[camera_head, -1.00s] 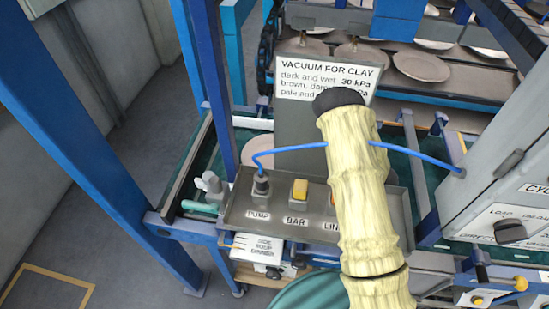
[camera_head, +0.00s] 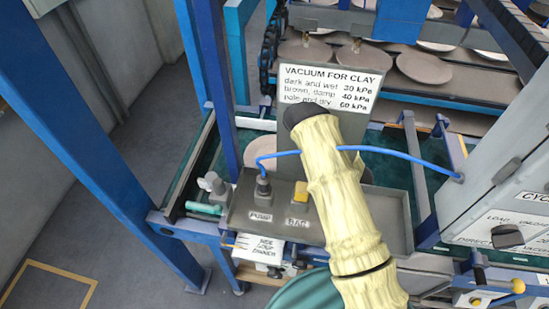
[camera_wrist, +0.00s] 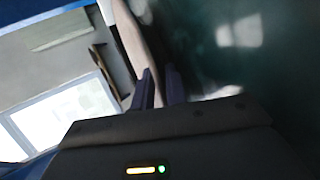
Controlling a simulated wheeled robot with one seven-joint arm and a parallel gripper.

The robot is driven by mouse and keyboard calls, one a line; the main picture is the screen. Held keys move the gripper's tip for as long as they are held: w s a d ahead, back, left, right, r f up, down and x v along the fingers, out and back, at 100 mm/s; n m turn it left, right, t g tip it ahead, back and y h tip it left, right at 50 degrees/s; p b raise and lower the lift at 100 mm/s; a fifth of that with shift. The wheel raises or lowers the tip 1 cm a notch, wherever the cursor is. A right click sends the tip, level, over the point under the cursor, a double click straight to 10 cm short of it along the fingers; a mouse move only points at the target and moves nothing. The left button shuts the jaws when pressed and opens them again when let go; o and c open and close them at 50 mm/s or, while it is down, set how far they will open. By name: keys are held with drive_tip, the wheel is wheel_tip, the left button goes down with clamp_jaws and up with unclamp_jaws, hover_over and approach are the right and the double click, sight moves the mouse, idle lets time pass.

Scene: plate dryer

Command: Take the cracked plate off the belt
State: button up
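In the wrist view my gripper (camera_wrist: 160,85) shows two dark fingers with a narrow gap. A brownish, curved plate-like edge (camera_wrist: 145,50) runs down to the fingertips. In the head view my sleeved arm hides the fingers. Pale brown plates, such as this one (camera_head: 424,67), lie on the belt (camera_head: 467,83) at the back. I cannot make out a crack on any plate.
A blue hose (camera_head: 405,155) crosses behind my arm. A grey cabinet (camera_head: 500,190) stands at right, blue posts (camera_head: 95,150) at left. The floor (camera_head: 120,240) at left is clear.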

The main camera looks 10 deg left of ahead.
drive_tip(key=shift+s+a, duration=0.2)
clamp_jaws()
drive_tip(key=shift+d, duration=0.1)
drive_tip(key=shift+w+r, duration=0.1)
drive_tip(key=shift+r, duration=0.5)
wheel_tip(320, 180, up, 27)
idle(0.3)
drive_tip(key=shift+w, duration=0.15)
idle(0.5)
